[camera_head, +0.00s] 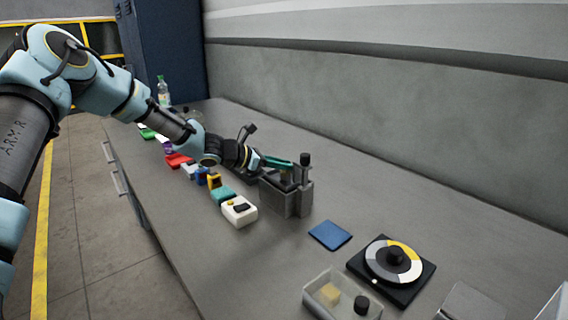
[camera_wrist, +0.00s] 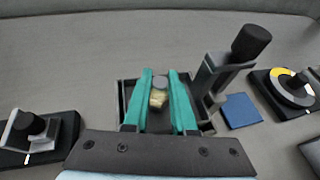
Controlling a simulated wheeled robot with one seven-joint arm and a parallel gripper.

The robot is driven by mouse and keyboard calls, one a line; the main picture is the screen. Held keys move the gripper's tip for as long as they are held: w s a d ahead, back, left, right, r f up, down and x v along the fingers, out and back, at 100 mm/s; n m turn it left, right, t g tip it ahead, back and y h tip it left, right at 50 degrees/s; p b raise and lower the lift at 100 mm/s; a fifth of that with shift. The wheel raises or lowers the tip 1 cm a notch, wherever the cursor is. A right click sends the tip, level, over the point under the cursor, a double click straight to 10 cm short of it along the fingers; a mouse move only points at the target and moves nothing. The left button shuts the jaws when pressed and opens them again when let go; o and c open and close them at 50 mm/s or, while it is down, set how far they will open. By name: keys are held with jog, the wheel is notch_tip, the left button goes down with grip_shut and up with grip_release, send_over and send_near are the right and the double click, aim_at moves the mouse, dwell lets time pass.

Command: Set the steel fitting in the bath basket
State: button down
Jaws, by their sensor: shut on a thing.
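My gripper (camera_wrist: 160,84) has its teal fingers closed on the steel fitting (camera_wrist: 159,97), a small round piece with a grey top and a brassy lower part. The gripper also shows in the head view (camera_head: 283,162), reaching over the grey bath box (camera_head: 284,200). In the wrist view the fitting appears over the open top of the box (camera_wrist: 206,124). I cannot tell whether it touches anything below. The fingers hide most of the interior, and I cannot make out the basket apart from the box. A black-knobbed post (camera_head: 304,161) stands at the box's right side.
A blue pad (camera_head: 330,235), a dial with a yellow and grey ring (camera_head: 393,262) and a clear tray (camera_head: 340,298) lie to the right. Several small coloured devices, including a white one (camera_head: 239,210), line the bench's front edge. A black lever unit (camera_wrist: 38,135) stands left of the box.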

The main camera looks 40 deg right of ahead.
jog(key=shift+f, duration=0.1)
jog(key=c, duration=0.7)
grip_release()
jog(key=b+v, duration=0.3)
jog(key=v, duration=0.9)
